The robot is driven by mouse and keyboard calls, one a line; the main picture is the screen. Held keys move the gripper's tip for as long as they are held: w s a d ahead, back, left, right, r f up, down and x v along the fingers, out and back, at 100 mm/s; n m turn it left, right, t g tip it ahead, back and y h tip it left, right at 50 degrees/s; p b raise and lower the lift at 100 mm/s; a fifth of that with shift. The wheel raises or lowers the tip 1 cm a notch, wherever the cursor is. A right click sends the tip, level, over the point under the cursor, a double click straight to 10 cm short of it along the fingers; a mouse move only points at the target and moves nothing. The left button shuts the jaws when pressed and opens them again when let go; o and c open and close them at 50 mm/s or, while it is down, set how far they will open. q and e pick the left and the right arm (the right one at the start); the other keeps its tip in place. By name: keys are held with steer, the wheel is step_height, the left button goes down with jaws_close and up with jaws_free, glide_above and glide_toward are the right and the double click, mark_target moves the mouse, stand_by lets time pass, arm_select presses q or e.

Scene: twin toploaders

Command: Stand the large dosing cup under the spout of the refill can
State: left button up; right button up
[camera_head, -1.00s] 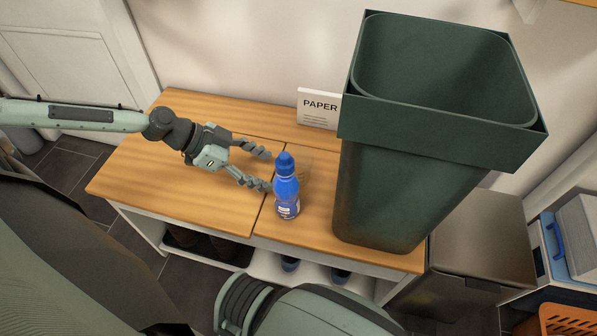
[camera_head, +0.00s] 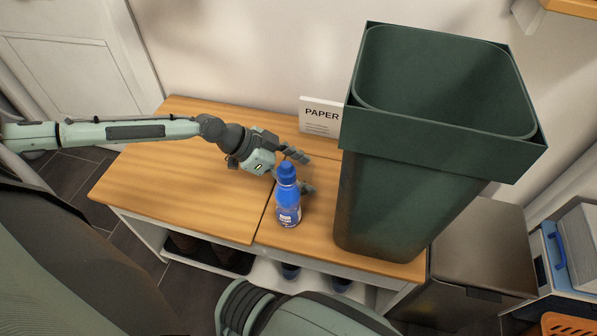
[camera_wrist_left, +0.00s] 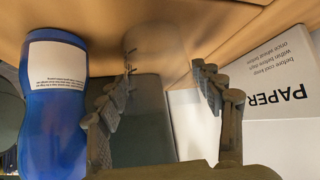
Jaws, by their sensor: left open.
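A clear, see-through cup (camera_wrist_left: 162,48), which looks like the large dosing cup, stands between the two fingers of my left gripper in the left wrist view. My left gripper (camera_head: 308,173) is open around it, low over the bench. Its fingers also show in the wrist view (camera_wrist_left: 164,68); I cannot tell whether they touch the cup. In the head view the cup is too faint to make out. A blue bottle (camera_head: 288,204) stands upright in front of the gripper and partly hides it; it also shows in the wrist view (camera_wrist_left: 52,115). I see no refill can with a spout.
A tall dark green bin (camera_head: 410,200) stands on the right of the wooden bench (camera_head: 170,180). A white PAPER sign (camera_head: 320,116) leans at the back wall. The bench's left part is clear. A metal bin (camera_head: 470,250) stands right of the bench.

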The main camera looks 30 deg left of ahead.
arm_select(q)
steer(key=shift+w+d+f, duration=0.3)
steer(key=shift+w+d, duration=0.25)
steer(key=shift+d, duration=0.15)
steer(key=shift+f, duration=0.1)
steer(key=c, duration=0.8)
steer(key=shift+c, duration=0.6)
